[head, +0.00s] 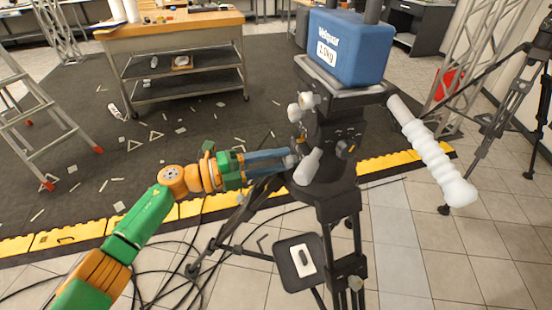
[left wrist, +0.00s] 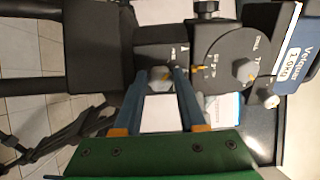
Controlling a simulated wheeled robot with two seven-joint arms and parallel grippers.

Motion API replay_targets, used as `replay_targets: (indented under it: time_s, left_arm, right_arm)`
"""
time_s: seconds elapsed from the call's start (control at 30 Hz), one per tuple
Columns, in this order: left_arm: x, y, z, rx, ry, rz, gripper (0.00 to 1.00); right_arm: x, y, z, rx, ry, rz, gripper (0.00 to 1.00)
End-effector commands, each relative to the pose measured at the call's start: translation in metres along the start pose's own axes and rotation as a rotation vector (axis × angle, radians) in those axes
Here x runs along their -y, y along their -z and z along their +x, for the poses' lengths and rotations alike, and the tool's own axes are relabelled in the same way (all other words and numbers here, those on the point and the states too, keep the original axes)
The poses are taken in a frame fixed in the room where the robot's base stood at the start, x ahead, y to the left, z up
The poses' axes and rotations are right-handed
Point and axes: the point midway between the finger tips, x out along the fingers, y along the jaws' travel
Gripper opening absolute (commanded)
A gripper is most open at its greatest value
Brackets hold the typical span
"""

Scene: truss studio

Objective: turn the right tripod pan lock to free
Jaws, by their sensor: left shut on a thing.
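The black tripod head (head: 330,130) stands in the middle of the head view, with a blue weight block marked 2.0kg (head: 350,48) on its top plate. My left gripper (head: 294,161) reaches in from the left, its blue fingers at the lower side of the head. In the left wrist view the fingers (left wrist: 165,78) are shut on a small grey knob, the pan lock (left wrist: 160,73), largely hidden between the tips. A yellow pointer (left wrist: 198,69) and small lettering show beside it; the lettering is too small to read surely. My right gripper is not in view.
A white ribbed handle (head: 430,150) sticks out to the right of the head. Another grey knob (head: 307,101) sits higher up. Cables, a yellow floor edge (head: 400,159), a ladder and a workbench (head: 170,40) lie around.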

Motion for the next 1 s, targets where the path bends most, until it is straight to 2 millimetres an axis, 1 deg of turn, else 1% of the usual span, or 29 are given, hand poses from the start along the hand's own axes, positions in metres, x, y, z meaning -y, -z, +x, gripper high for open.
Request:
replay_targets:
  time_s: [0.37,0.4,0.47,0.5,0.9,0.97,1.0]
  left_arm:
    - [-0.0022,0.001,0.0002,-0.003,-0.004,-0.005,0.0]
    - [-0.0022,0.001,0.0002,-0.003,-0.004,-0.005,0.43]
    - [-0.0021,0.0009,0.0002,-0.003,-0.004,-0.005,0.59]
    - [-0.0019,0.0008,0.0001,-0.002,-0.003,-0.005,0.7]
    - [-0.0016,0.0005,0.0001,-0.001,-0.002,-0.002,0.7]
    - [-0.0027,0.0004,0.0001,-0.001,-0.002,0.028,0.7]
    - [-0.0038,0.0004,0.0001,-0.001,0.0,0.076,0.7]
  right_arm:
    - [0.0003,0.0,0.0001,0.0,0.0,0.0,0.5]
    - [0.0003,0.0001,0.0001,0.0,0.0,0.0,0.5]
    - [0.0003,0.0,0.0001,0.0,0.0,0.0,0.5]
    - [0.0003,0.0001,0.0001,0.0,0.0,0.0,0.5]
    - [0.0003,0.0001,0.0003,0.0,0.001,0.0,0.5]
    - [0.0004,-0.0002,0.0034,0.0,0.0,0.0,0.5]
    - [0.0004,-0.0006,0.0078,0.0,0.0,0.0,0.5]
